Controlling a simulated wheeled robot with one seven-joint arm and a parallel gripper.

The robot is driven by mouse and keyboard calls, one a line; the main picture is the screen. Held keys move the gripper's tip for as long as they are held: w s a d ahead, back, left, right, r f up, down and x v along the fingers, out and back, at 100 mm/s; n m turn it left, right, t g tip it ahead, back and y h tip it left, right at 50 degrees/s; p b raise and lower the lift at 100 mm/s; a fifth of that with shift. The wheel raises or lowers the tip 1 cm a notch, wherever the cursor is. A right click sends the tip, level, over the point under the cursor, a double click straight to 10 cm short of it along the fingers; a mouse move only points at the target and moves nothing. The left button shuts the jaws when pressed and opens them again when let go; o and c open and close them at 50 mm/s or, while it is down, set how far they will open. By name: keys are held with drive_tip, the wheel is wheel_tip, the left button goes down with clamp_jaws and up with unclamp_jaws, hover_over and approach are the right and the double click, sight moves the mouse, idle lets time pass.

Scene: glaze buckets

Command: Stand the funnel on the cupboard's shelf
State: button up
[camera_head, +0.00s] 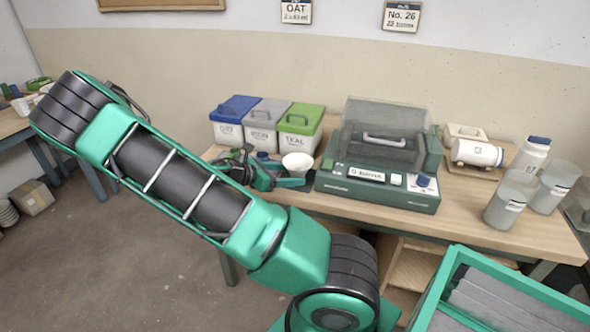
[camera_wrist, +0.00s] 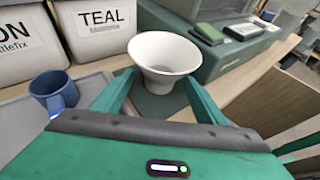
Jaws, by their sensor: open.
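The white funnel (camera_wrist: 165,52) stands wide mouth up on a dark pad (camera_wrist: 158,108) on the worktable. It also shows in the head view (camera_head: 298,162), just left of the green machine. My gripper (camera_wrist: 162,88) is open, with one green finger to each side of the funnel's lower part; I cannot tell whether they touch it. In the head view my gripper (camera_head: 284,182) is small and partly hidden. Under the table, a wooden open-fronted unit with a shelf (camera_head: 412,268) shows, perhaps the cupboard; my arm and the green crate partly hide it.
Blue, grey and green-lidded bins (camera_head: 301,126) stand behind the funnel. The green machine (camera_head: 385,165) is close on its right. A blue mug (camera_wrist: 54,92) stands at left in the wrist view. Bottles and jars (camera_head: 515,200) stand at the table's right. A green crate (camera_head: 455,262) is at front right.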

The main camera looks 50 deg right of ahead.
drive_tip(key=shift+x, duration=1)
drive_tip(key=c, duration=1.3)
drive_tip(key=shift+r, duration=0.1)
drive_tip(key=shift+c, duration=0.2)
